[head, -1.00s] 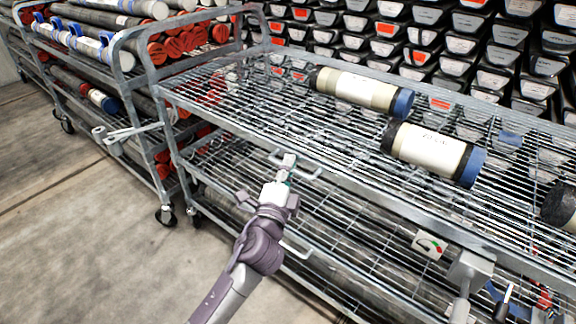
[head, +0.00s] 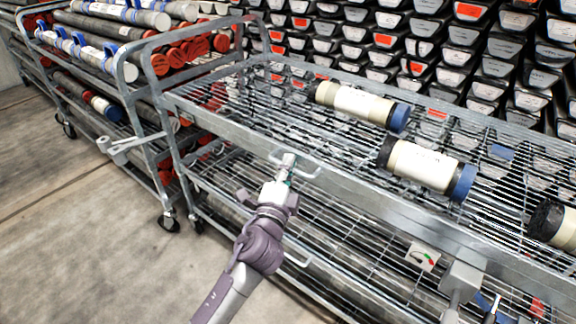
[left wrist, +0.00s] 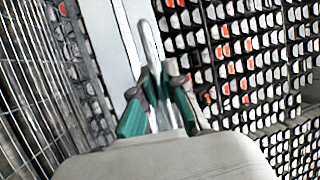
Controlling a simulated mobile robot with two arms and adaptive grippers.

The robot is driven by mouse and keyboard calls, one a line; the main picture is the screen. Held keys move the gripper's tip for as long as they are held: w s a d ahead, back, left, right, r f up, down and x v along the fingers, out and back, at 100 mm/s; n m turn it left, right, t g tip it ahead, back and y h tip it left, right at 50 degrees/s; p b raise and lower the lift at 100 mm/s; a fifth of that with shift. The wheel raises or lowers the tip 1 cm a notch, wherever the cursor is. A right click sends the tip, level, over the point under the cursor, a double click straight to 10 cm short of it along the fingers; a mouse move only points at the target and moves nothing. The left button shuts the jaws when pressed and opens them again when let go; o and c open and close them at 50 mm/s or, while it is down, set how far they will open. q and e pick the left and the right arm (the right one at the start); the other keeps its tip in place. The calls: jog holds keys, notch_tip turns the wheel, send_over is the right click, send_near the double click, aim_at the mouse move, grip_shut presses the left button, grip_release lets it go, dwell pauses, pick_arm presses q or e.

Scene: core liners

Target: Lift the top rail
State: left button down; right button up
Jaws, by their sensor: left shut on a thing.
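The top rail (head: 385,204) is a grey metal bar along the front of the wheeled rack's upper wire shelf (head: 262,112). A small loop handle (head: 314,172) sticks out from it. My left gripper (head: 287,167) is shut on this handle, its arm coming up from the lower left. In the left wrist view, the green-padded fingers (left wrist: 157,105) close around the handle bar (left wrist: 149,42), beside the broad pale rail (left wrist: 103,38). The fingers hide part of the handle.
Two pale core tubes with blue ends (head: 360,104) (head: 420,165) lie on the shelf, and a third (head: 562,226) is cut off at right. Another loaded cart (head: 128,68) stands at left. Stacked trays fill the back. Concrete floor (head: 70,225) is clear at lower left.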

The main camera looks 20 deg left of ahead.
pick_arm(q)
jog(key=c, duration=1.4)
grip_release()
jog(key=shift+r, duration=0.45)
jog(key=shift+o, duration=1)
jog(key=shift+f, duration=0.15)
jog(key=s+f, duration=0.2)
jog(key=s, duration=0.9)
jog(key=shift+s+d, duration=0.25)
jog(key=shift+s, duration=0.15)
